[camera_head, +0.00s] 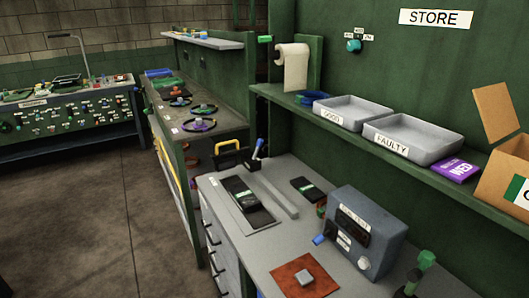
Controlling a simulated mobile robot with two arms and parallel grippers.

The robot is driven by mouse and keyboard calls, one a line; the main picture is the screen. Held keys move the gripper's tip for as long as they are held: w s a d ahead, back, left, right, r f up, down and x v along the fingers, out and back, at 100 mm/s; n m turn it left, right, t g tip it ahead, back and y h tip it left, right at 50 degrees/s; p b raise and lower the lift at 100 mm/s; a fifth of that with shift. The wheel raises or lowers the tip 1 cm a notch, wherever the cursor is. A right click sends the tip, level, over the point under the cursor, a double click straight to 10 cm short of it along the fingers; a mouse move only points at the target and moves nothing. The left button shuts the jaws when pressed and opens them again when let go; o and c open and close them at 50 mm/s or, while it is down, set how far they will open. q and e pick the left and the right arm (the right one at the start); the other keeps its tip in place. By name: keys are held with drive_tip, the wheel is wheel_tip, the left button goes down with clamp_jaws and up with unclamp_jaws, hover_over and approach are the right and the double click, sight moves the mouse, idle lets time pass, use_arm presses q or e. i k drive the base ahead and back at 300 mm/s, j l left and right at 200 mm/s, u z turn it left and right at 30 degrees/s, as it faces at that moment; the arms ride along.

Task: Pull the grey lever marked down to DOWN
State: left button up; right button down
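I cannot pick out a grey lever marked DOWN for certain. A grey control box (373,212) stands on the near bench, with small labels, a dark display, a pale round dial (363,263) and a blue knob (319,239) on its left. Green-topped upright parts (426,260) rise at the bench's lower right; their labels cannot be read. A far console (66,122) at the left carries many small controls, too small to tell apart. A teal knob (354,46) with small labels sits on the green wall. Neither of my grippers shows.
Clear floor (85,220) lies at left.

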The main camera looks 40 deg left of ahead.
sight(259, 143)
drive_tip(key=k, duration=0.55)
drive_tip(key=u, duration=1.55)
drive_tip(key=i+j, duration=0.15)
drive_tip(key=i, duration=0.65)
drive_tip(key=i+j, duration=0.15)
drive_tip(key=i, duration=0.65)
drive_tip(key=j+u, duration=0.05)
